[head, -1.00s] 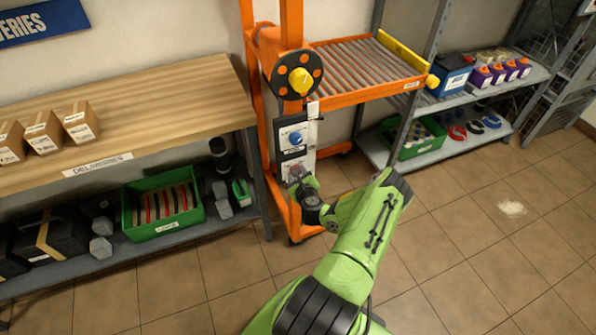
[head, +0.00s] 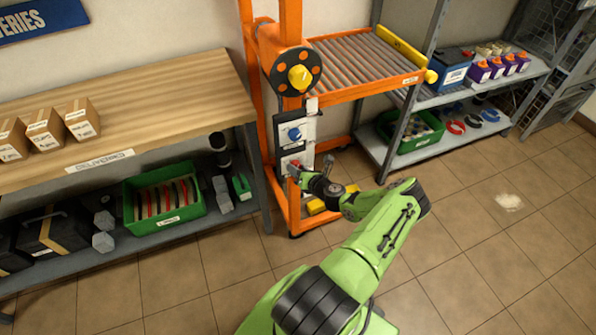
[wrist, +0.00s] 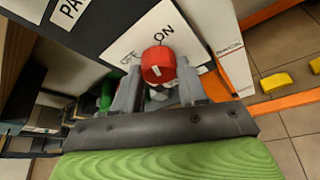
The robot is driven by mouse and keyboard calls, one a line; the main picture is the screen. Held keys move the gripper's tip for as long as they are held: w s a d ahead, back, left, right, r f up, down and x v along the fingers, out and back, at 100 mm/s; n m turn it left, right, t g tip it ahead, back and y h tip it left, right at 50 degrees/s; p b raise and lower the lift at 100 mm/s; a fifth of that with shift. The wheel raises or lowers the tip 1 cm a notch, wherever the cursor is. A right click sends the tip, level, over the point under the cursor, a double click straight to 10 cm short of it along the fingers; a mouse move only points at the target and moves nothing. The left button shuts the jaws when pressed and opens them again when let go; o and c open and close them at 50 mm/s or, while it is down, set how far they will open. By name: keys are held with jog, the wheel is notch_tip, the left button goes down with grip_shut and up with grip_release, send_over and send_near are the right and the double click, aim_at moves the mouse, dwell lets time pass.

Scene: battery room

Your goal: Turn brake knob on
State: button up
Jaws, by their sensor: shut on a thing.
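The red brake knob (wrist: 158,64) sits on a white plate (wrist: 196,52) marked OFF and ON in the wrist view. A small white mark shows on the knob, but I cannot tell which word it points to. My gripper (wrist: 160,84) has one finger on each side of the knob and is shut on it. In the head view, the knob (head: 294,163) is a small red spot on the lower plate of the orange lift's post, partly hidden by my gripper (head: 296,171).
A blue knob (head: 294,133) sits on the plate above. The orange lift (head: 292,213) carries a roller deck (head: 362,66) and a yellow-centred hub (head: 299,77). A wooden bench (head: 150,103) stands left, a grey shelf (head: 465,138) right. Tiled floor is open at right.

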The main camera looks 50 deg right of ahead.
jog(key=shift+s+d+m+t+y+b, duration=0.15)
jog(key=shift+m+t+y+b, duration=0.6)
jog(key=shift+m, duration=0.85)
jog(key=o, duration=1.1)
jog(key=shift+c, duration=0.2)
jog(key=p+v, duration=0.2)
jog(key=v, duration=1.3)
jog(key=shift+s+a+p, duration=0.25)
jog(key=shift+s+p, duration=0.05)
jog(key=shift+p, duration=0.1)
jog(key=shift+f, duration=0.1)
